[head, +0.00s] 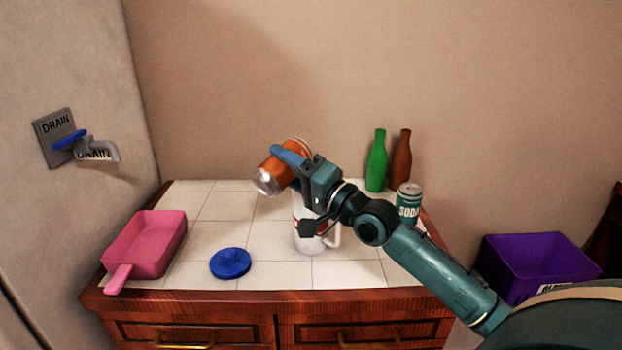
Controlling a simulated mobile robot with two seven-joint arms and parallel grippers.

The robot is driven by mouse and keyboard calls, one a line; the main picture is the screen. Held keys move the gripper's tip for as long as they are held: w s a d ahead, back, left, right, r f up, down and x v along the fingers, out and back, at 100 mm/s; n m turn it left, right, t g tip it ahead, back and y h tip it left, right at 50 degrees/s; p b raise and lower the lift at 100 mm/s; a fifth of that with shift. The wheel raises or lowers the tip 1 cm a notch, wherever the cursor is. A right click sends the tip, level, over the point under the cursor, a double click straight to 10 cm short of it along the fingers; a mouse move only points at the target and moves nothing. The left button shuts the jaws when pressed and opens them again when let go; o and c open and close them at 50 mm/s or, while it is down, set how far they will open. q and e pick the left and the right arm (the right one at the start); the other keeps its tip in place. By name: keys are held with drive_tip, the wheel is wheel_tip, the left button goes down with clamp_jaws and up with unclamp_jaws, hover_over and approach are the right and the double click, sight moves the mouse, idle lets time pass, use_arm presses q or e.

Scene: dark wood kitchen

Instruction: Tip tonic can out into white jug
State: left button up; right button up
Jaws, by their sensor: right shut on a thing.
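My right gripper (287,160) is shut on an orange can (268,173) and holds it above the counter. The can is tilted, with its silver end low and to the left; its label cannot be read. The white jug (308,243) stands on the tiled top below my right gripper. Its handle is on the right, and my gripper and wrist hide its upper part. I cannot tell whether the can touches the jug or whether anything flows. My left gripper is not in view.
A blue lid (230,263) lies left of the jug, and a pink pan (147,245) sits further left. A teal soda can (408,203), a green bottle (377,162) and a brown bottle (400,162) stand at the back right. A purple bin (535,266) is beyond the counter's right edge.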

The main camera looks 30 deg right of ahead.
drive_tip(key=shift+a+r+m+p, duration=0.1)
drive_tip(key=shift+r+m+p, duration=0.25)
drive_tip(key=shift+r+m, duration=0.05)
drive_tip(key=shift+d+r+m+p, duration=0.15)
drive_tip(key=shift+d+m+p, duration=0.05)
drive_tip(key=shift+m+p, duration=0.2)
drive_tip(key=shift+w+d+m+h, duration=0.1)
drive_tip(key=shift+d+m+h, duration=0.05)
drive_tip(key=shift+m+h, duration=0.15)
drive_tip(key=shift+d+r+m+t+p, duration=0.2)
drive_tip(key=shift+m+t+p, duration=0.1)
drive_tip(key=shift+m+p, duration=0.25)
drive_tip(key=shift+f, duration=0.4)
drive_tip(key=shift+f+m+h, duration=0.1)
drive_tip(key=shift+m+h, duration=0.15)
drive_tip(key=shift+h, duration=0.05)
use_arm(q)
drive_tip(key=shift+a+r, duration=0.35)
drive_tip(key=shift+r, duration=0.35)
use_arm(e)
drive_tip(key=shift+f, duration=0.2)
drive_tip(key=shift+m, duration=0.3)
drive_tip(key=shift+f, duration=0.15)
